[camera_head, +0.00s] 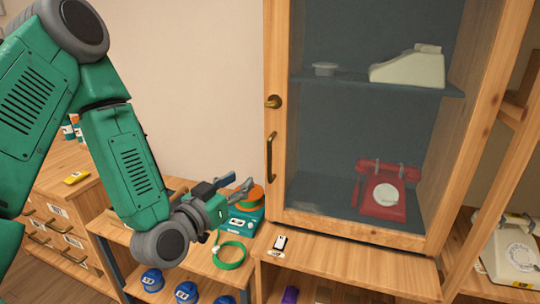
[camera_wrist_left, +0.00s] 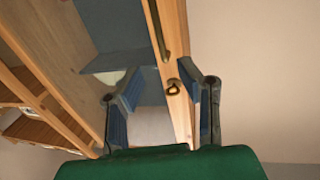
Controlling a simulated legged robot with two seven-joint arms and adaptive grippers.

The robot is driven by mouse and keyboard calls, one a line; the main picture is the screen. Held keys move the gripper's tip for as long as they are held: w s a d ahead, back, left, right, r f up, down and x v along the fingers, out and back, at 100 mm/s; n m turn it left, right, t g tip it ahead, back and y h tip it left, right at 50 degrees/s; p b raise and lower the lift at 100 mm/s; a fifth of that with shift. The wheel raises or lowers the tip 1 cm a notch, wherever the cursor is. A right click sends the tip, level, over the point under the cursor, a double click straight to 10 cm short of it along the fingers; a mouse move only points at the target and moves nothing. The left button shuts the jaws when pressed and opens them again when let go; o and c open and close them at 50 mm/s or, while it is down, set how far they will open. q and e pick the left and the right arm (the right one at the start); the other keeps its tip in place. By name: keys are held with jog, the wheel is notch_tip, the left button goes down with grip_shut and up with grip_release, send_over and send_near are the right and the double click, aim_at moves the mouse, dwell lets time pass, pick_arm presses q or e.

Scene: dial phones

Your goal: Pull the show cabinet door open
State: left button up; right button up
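The show cabinet door (camera_head: 277,70) has a light wood frame around a glass pane and looks shut. A dark brass pull handle (camera_head: 271,157) runs upright on its left stile, below a round brass lock (camera_head: 273,101). My left gripper (camera_head: 242,184) is left of and a little below the handle, apart from it, with its fingers spread and nothing between them. In the left wrist view the handle (camera_wrist_left: 154,28) and the lock (camera_wrist_left: 173,87) show beyond the blue finger pads, with the handle at the top. My right gripper is in neither view.
Behind the glass are a red dial phone (camera_head: 382,190) and a cream phone (camera_head: 408,68). Below my left gripper, a low shelf holds a teal device (camera_head: 243,221), a green coil (camera_head: 229,255) and blue spools (camera_head: 186,292). A white phone (camera_head: 512,252) stands at the right. Bare wall lies left of the cabinet.

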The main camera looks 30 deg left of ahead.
pick_arm(q)
jog(key=shift+w+b, duration=1.4)
jog(key=shift+b, duration=1.3)
jog(key=p, duration=0.1)
send_over(270, 178)
jog(key=shift+w+a+f, duration=0.15)
jog(key=shift+w+a, duration=0.1)
jog(key=shift+w, duration=0.1)
grip_shut()
